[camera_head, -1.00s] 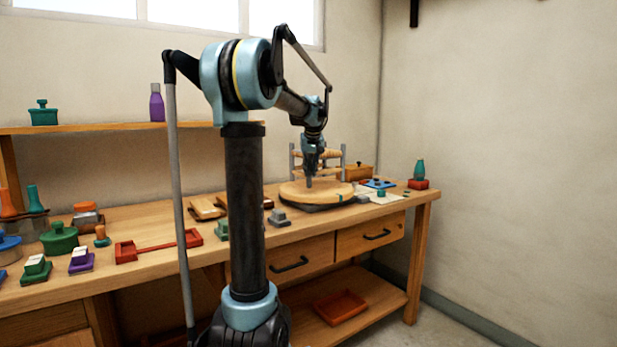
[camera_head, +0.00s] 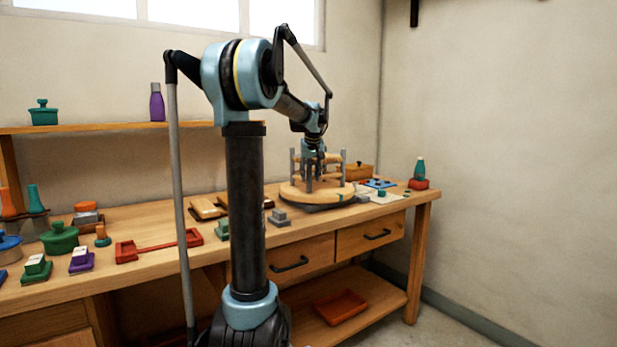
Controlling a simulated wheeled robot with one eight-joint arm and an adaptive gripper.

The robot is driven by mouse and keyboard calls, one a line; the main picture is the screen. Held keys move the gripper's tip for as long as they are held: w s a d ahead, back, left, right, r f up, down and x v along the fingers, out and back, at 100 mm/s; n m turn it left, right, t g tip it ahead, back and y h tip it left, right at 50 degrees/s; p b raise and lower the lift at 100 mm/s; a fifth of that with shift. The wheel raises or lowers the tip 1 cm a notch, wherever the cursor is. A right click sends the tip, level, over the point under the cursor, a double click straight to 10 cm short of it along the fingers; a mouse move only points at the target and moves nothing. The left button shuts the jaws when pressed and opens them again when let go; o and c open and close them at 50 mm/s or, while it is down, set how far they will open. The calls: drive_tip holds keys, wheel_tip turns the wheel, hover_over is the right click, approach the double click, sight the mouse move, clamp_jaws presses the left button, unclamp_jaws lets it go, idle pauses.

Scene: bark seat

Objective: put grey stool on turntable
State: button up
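The grey stool (camera_head: 309,178) has grey posts and pale wooden rungs. It appears upright, with its near leg over the round wooden turntable (camera_head: 290,190), at the right part of the bench. The far feet are hard to make out, and I cannot tell if every leg touches the disc. My gripper (camera_head: 316,157) points down at the top of the stool, by the near post. The fingers are small and dark against the stool, so I cannot tell whether they are apart or touch it.
A grey stepped block (camera_head: 279,217) stands in front left of the turntable. A teal bottle on a red base (camera_head: 419,172) stands near the bench's right end.

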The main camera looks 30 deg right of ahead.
drive_tip(key=v, duration=1.2)
drive_tip(key=s+a+f+n+y, duration=0.1)
drive_tip(key=s+a+f, duration=0.25)
drive_tip(key=a, duration=0.45)
drive_tip(key=s+a+f+g, duration=0.1)
drive_tip(key=s+a+f, duration=0.1)
drive_tip(key=a+f, duration=0.5)
drive_tip(key=s+a+f+n+y, duration=0.1)
drive_tip(key=s+a+f, duration=0.15)
drive_tip(key=a, duration=0.75)
drive_tip(key=s+a+f+n, duration=0.1)
drive_tip(key=s+a+f, duration=0.6)
drive_tip(key=s+f, duration=0.2)
drive_tip(key=s+a+f+n+g, duration=0.1)
drive_tip(key=s+a+f, duration=0.7)
drive_tip(key=f, duration=0.6)
drive_tip(key=shift+s+a+f+g, duration=0.15)
drive_tip(key=shift+s+a+g, duration=0.15)
drive_tip(key=shift+s, duration=0.75)
